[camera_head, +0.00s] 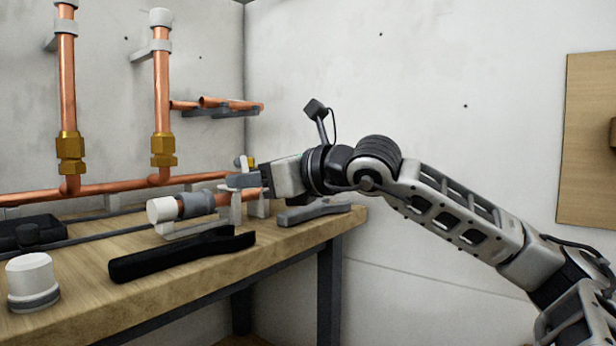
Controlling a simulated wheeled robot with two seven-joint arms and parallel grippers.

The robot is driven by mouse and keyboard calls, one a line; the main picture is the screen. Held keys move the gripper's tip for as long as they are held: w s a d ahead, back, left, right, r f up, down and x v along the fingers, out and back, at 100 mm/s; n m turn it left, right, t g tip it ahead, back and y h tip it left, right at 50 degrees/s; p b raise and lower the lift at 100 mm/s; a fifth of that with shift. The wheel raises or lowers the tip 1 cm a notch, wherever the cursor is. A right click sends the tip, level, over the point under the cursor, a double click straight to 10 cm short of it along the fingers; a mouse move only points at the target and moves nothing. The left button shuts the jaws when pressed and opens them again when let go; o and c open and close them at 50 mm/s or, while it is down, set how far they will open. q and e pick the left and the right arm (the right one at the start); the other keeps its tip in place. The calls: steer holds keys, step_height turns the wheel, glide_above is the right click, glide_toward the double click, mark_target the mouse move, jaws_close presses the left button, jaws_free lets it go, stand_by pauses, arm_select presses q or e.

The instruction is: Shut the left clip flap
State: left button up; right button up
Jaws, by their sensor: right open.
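My right gripper (243,182) reaches in from the right, with its fingers pointing left over the back of the bench. It is open, but the gap between its fingers is hard to see. A pale clip (236,207) stands just under the fingers, around or beside the short copper pipe (250,196). A small white upright piece (241,162) shows just above the fingers. I cannot tell whether it is the clip's flap, or whether the gripper touches it. The gripper hides the top of the clip. My left gripper is not in view.
A white-capped pipe end (161,210) lies left of the clip. A black-handled tool (180,255) and a white cap (33,280) are on the wooden bench (110,312). A grey tool (313,213) lies near the right edge. Vertical copper pipes (162,90) stand behind.

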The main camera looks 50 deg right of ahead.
steer(key=v, duration=0.1)
steer(key=b+v, duration=0.2)
steer(key=shift+s+f, duration=0.2)
steer(key=shift+s, duration=0.25)
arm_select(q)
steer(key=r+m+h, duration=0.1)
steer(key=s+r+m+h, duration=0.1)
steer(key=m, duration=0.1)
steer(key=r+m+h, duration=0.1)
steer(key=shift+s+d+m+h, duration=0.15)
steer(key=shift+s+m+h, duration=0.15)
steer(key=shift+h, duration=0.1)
arm_select(e)
steer(key=v, duration=1)
steer(key=shift+s+r, duration=0.2)
steer(key=shift+r, duration=0.1)
steer(key=shift+d, duration=0.1)
